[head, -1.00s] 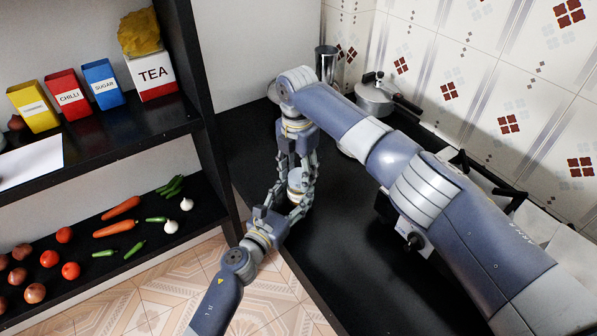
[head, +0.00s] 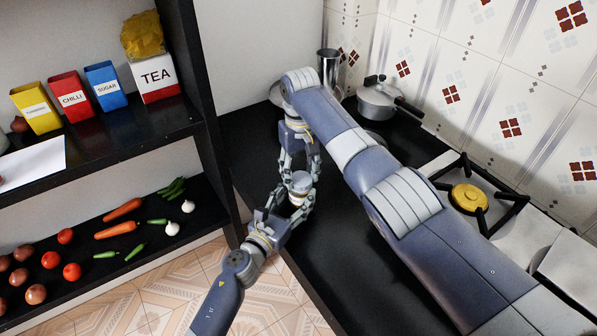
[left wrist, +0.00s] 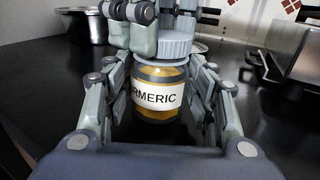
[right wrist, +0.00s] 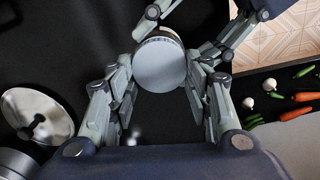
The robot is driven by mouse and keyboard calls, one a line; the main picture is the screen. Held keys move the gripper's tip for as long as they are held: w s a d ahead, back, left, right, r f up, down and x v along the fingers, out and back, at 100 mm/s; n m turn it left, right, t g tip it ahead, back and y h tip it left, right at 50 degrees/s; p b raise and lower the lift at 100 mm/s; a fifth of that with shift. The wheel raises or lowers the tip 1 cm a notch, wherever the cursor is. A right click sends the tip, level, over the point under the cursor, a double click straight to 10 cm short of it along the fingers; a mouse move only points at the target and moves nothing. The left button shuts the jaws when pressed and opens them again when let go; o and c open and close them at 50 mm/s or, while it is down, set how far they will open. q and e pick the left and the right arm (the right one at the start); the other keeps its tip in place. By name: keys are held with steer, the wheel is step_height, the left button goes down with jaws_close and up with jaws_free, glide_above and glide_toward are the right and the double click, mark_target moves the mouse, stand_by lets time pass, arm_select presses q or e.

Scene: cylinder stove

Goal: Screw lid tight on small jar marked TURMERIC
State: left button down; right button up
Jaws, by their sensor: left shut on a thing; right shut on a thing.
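The small TURMERIC jar (left wrist: 158,100) is upright over the black counter, with yellow-brown contents and a white label partly showing. My left gripper (head: 290,208) is shut around the jar's body from the side. The grey-blue lid (left wrist: 176,45) sits on the jar's mouth; how tight it is cannot be told. In the right wrist view the lid's round top (right wrist: 160,65) lies between the fingers. My right gripper (head: 299,168) is shut on the lid from above. In the left wrist view its fingers (left wrist: 142,35) partly cover the lid's left side.
A pot (head: 378,100) and a metal cup (head: 329,66) stand at the back of the counter (head: 330,262). A stove with a yellow burner (head: 468,198) is at the right. Shelves at left hold a TEA box (head: 155,78), spice boxes and vegetables.

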arm_select(q)
steer(key=shift+f, duration=0.1)
arm_select(e)
steer(key=m, duration=0.6)
steer(key=shift+d, duration=0.15)
steer(key=m, duration=0.5)
steer(key=shift+d+m, duration=0.2)
steer(key=shift+m, duration=0.2)
steer(key=m, duration=0.5)
steer(key=shift+s+d+m, duration=0.1)
steer(key=shift+s+m, duration=0.1)
steer(key=shift+m, duration=0.2)
steer(key=m, duration=0.5)
steer(key=shift+s, duration=0.15)
steer(key=shift+d, duration=0.1)
steer(key=o, duration=0.7)
steer(key=shift+c, duration=0.2)
